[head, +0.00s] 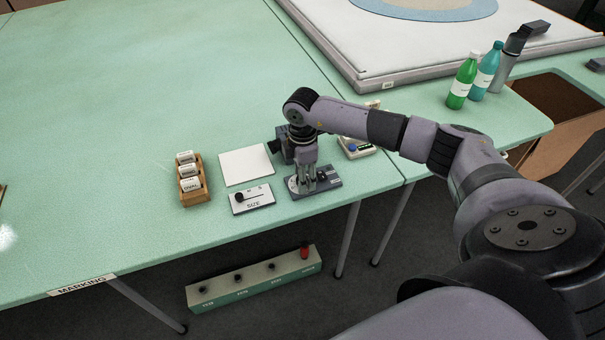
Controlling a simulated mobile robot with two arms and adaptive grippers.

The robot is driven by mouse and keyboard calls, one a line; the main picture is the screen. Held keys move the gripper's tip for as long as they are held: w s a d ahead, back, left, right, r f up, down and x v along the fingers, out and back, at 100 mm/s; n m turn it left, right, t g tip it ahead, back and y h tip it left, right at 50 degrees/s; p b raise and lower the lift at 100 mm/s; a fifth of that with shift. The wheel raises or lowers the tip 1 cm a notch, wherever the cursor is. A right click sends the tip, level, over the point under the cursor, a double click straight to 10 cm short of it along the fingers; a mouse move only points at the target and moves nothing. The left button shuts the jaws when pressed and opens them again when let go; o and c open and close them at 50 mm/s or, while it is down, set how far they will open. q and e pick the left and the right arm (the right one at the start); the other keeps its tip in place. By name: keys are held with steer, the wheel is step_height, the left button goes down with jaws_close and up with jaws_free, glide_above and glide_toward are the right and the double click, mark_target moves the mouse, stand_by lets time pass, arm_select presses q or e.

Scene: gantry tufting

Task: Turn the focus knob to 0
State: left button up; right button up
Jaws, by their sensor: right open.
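A small grey unit (327,180) with a pale round dial (293,184) sits near the front edge of the green table. My right gripper (306,182) points straight down over this dial, with its jaws open. The fingers cover the middle of the dial, so the focus knob and its setting are hidden. I cannot tell whether the fingers touch the knob. A dark box-shaped device (286,146) stands just behind the gripper and is partly covered by it. My left gripper is not in view.
Left of the dial are a SIZE slider plate (251,199), a white square sheet (246,166) and a wooden rack of labelled blocks (190,180). A small instrument (356,148) stands behind right. Bottles (463,81) stand farther right. The table's left part is clear.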

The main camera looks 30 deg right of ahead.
jaws_close()
stand_by(0.7)
